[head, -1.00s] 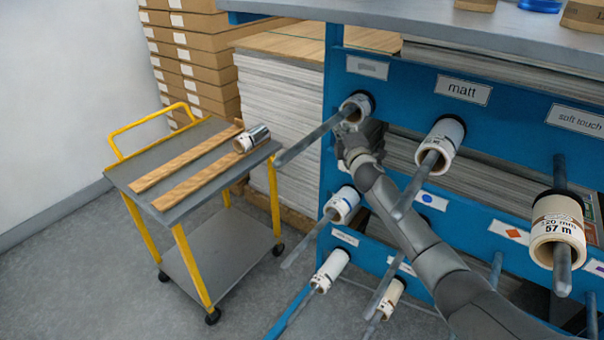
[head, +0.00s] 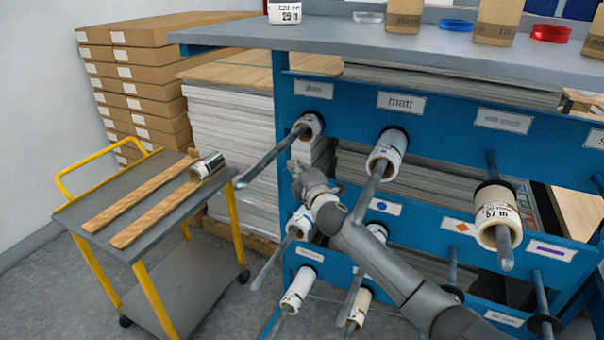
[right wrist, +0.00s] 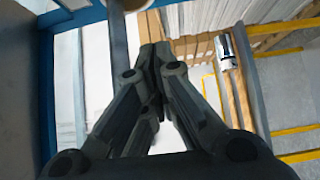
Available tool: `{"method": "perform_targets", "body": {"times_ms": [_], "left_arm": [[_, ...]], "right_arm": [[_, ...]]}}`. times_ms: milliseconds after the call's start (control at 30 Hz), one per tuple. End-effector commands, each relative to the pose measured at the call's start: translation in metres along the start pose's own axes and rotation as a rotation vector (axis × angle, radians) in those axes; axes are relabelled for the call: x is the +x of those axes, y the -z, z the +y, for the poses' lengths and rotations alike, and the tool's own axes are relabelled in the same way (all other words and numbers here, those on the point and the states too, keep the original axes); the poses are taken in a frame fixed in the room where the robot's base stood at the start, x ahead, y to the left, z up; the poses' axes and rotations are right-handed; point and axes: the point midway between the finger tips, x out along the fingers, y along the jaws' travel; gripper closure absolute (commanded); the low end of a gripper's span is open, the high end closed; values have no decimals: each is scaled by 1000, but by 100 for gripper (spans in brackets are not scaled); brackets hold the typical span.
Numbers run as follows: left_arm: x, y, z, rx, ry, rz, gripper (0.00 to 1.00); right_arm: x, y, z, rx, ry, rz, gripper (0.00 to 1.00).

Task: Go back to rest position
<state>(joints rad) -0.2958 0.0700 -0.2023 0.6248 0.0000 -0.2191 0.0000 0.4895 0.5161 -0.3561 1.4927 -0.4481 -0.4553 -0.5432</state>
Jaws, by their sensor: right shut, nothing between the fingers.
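My right gripper shows in the right wrist view (right wrist: 155,55), its fingers shut together with nothing between them. The gripper's fingers are hard to make out there. My left gripper is in no view.
Rods with rolls stick out from the rack, including one under the "matt" label (head: 387,152). A trolley (head: 75,215) at the left carries two wooden strips and a silvery roll (head: 207,166). Paper stacks (head: 228,150) stand behind it. Open floor lies at lower left.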

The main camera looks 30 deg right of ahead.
Motion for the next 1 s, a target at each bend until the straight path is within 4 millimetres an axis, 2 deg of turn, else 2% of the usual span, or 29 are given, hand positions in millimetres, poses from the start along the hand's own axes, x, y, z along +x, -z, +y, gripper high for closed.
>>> {"method": "perform_targets", "body": {"times_ms": [233,567,667,767,867,1000], "left_arm": [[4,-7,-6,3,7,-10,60],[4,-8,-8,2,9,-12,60],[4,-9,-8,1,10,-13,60],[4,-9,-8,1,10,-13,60],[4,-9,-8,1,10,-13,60],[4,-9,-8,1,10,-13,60]], "right_arm": [[-23,0,-1,0,0,0,100],[-31,1,-4,10,8,-1,100],[-43,8,-21,67,49,-11,100],[-72,18,-57,187,140,-42,100],[-115,30,-101,350,269,-97,100],[-188,44,-156,573,465,-205,100]]}}
